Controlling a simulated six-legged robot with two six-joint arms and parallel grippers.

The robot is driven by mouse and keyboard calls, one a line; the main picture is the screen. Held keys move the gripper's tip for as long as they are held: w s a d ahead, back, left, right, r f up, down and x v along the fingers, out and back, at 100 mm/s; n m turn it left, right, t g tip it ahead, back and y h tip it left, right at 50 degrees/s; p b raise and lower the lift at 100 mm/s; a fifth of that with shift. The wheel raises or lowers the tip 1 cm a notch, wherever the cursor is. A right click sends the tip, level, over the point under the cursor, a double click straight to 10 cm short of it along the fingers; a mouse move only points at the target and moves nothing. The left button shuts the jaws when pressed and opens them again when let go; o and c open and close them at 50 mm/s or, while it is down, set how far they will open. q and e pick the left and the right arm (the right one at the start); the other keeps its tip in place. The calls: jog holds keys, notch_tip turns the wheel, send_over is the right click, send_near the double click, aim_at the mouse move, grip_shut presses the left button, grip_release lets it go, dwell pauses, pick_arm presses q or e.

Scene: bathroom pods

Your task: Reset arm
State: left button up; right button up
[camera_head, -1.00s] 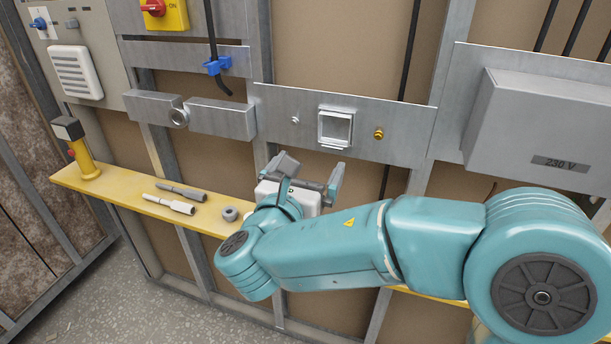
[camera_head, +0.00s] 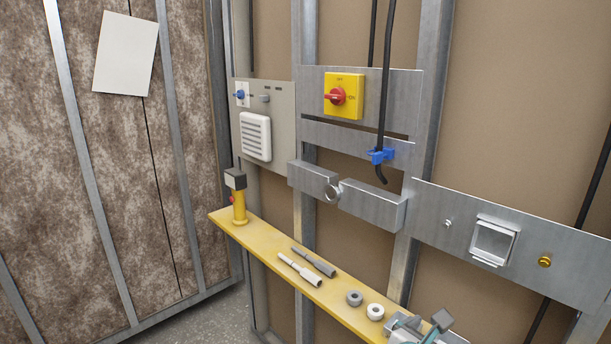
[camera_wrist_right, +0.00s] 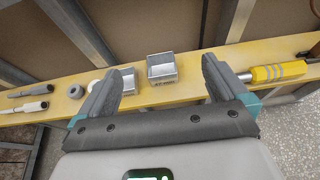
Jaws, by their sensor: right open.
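My right gripper (camera_wrist_right: 160,85) shows in the right wrist view with its two dark fingers spread wide, open and empty. It points at the yellow shelf (camera_wrist_right: 190,88). A small grey open box (camera_wrist_right: 162,68) lies on the shelf, seen between the fingertips. A second small grey box (camera_wrist_right: 122,80) is partly hidden behind the left finger. In the head view only the tip of my right gripper (camera_head: 422,330) shows at the bottom edge, beside the shelf (camera_head: 335,296). My left gripper is not in view.
The shelf holds a white tool and a grey tool (camera_head: 315,263), two rings (camera_head: 375,311) and a yellow device with a black top (camera_head: 238,195). A yellow-banded tool (camera_wrist_right: 275,72) lies at the right in the wrist view. The wall carries a red-yellow switch (camera_head: 343,96) and a square frame (camera_head: 493,242).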

jog(key=s+a+f+m+g+y, duration=0.2)
jog(key=s+a+f+m+y, duration=0.2)
jog(key=f+m, duration=0.5)
jog(key=s+a+f+m+g+y+p, duration=0.1)
jog(key=s+a+f+m+g+y, duration=0.2)
jog(key=s+f+m, duration=0.6)
jog(key=s+a+f+m+g+y, duration=0.3)
jog(key=f+m, duration=0.7)
jog(key=f, duration=0.7)
jog(key=s+a+y, duration=0.2)
jog(key=s+y, duration=0.1)
jog(key=y, duration=0.1)
jog(key=shift+s+a+f+y, duration=0.2)
jog(key=shift+s+a+y, duration=0.1)
jog(key=shift+s, duration=0.1)
